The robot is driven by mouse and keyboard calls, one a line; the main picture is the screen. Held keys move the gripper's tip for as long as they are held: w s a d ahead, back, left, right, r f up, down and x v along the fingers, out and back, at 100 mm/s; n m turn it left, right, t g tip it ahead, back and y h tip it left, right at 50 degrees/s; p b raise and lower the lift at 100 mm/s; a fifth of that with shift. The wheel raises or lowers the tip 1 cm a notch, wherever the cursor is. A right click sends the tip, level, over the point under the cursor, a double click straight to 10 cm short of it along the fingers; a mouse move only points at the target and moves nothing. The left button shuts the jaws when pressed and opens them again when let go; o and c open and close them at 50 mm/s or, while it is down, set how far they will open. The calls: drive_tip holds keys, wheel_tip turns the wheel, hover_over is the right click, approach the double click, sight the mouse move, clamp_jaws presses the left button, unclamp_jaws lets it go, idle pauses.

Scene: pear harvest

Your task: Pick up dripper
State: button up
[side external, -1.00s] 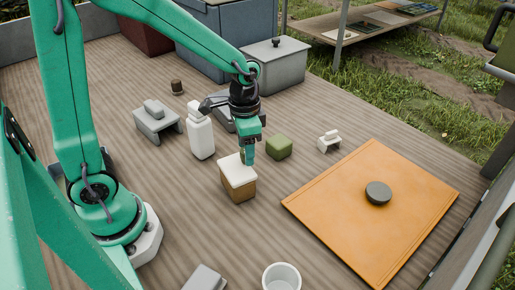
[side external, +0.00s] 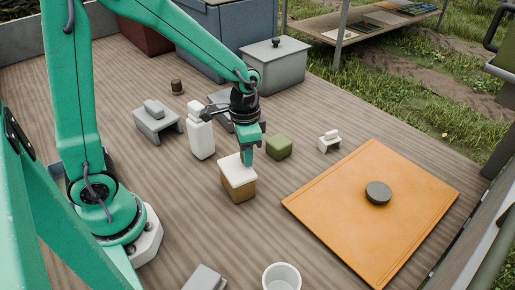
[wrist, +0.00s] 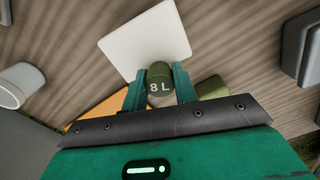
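The dripper (wrist: 159,86) is a small dark green cylinder marked "8 L", seen in the wrist view between my two fingers. My gripper (wrist: 160,90) appears shut on it, with a finger against each side. In the side view my gripper (side external: 248,156) is just above the rear edge of a box with a white top (side external: 238,169) and tan sides, and its finger hides the dripper. In the wrist view the white top (wrist: 143,35) lies beyond the fingertips. I cannot tell how much gap there is under the dripper.
A green block (side external: 279,147) sits right of my gripper and a white bottle (side external: 201,138) left of it. An orange board (side external: 370,225) with a dark disc (side external: 378,192) lies at right. A white cup (side external: 282,277) stands at front. Grey bins (side external: 276,68) line the back.

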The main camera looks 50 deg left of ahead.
drive_tip(key=shift+r, duration=0.1)
drive_tip(key=shift+c, duration=0.5)
drive_tip(key=shift+r, duration=0.7)
drive_tip(key=r, duration=0.3)
drive_tip(key=shift+s+d, duration=0.2)
drive_tip(key=shift+d, duration=0.15)
drive_tip(key=s+d+r, duration=0.6)
drive_tip(key=d, duration=0.2)
drive_tip(key=shift+s+d+r, duration=0.25)
drive_tip(key=shift+s+d, duration=0.05)
drive_tip(key=shift+d, duration=0.05)
drive_tip(key=shift+s, duration=0.1)
drive_tip(key=shift+s+r+n, duration=0.1)
drive_tip(key=shift+s+n, duration=0.4)
drive_tip(key=shift+n, duration=0.5)
drive_tip(key=shift+s+f+n, duration=0.1)
drive_tip(key=shift+s+n, duration=0.35)
drive_tip(key=shift+n, duration=0.55)
drive_tip(key=shift+s+r+n, duration=0.1)
drive_tip(key=shift+s+n, duration=0.4)
drive_tip(key=shift+n, duration=0.5)
drive_tip(key=shift+a, duration=0.1)
hover_over(237, 167)
wheel_tip(237, 167, down, 7)
drive_tip(key=shift+f, duration=2)
